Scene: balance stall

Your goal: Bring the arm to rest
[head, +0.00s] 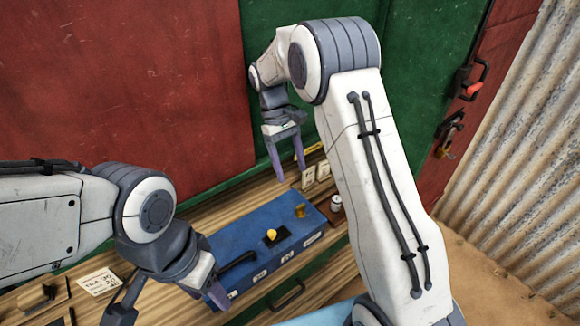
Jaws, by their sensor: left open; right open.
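My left gripper (170,306) is open and empty at the lower left. Its fingers point down beside the left end of a blue box (225,238) on the wooden counter. My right gripper (291,173) is open and empty, its fingers pointing down above the back of the counter, behind the box. The box top carries a yellow ball (271,234) on a dark patch, a small brass piece (300,210) and a black bar (238,262). I cannot tell a balance arm apart here; my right arm hides part of the counter.
A handwritten card (98,283) and a wooden tray (40,299) lie at the left of the counter (190,211). A small can (336,202) stands right of the box. Pale cards (309,177) stand at the back. Red and green panels rise behind.

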